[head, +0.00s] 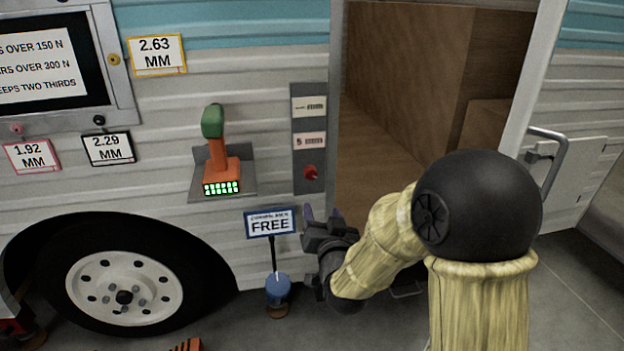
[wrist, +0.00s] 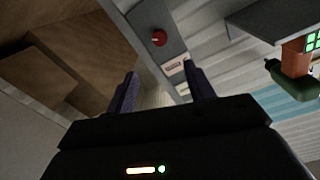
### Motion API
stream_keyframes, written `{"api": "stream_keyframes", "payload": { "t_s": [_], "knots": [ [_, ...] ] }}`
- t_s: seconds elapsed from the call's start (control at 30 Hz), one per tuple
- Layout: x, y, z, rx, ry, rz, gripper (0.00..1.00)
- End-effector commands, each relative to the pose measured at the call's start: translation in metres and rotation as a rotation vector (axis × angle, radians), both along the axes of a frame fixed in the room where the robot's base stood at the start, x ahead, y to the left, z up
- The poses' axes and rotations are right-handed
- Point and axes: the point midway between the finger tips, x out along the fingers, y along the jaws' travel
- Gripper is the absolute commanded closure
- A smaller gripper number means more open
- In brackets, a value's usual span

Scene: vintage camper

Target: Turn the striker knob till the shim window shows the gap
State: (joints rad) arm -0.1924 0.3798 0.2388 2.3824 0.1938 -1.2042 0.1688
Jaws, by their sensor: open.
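The striker knob (head: 311,173) is a small red knob low on a grey vertical strip (head: 310,120) beside the door opening. It also shows in the wrist view (wrist: 159,38), beyond and between the fingertips. Above the knob are two pale windows; the lower one (head: 310,141) seems to read 5, and the upper one (head: 309,106) is too small to read. In the wrist view one window (wrist: 173,67) shows near the right finger. My gripper (head: 320,217) is open and empty, below the knob and apart from it.
An orange and green tool (head: 220,165) stands on a grey shelf (head: 250,185) left of the strip. A FREE sign (head: 270,223) stands on a blue base (head: 278,290) close left of my gripper. The doorway (head: 390,140) is open; its door (head: 560,180) stands to the right.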

Motion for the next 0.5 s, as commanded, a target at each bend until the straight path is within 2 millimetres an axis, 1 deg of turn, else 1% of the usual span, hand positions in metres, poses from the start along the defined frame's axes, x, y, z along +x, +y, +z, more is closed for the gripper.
{"api": "stream_keyframes", "payload": {
  "t_s": [0.5],
  "knots": [
    [0.079,0.017,-0.002,0.0,-0.001,-0.003,0.47]
  ]
}}
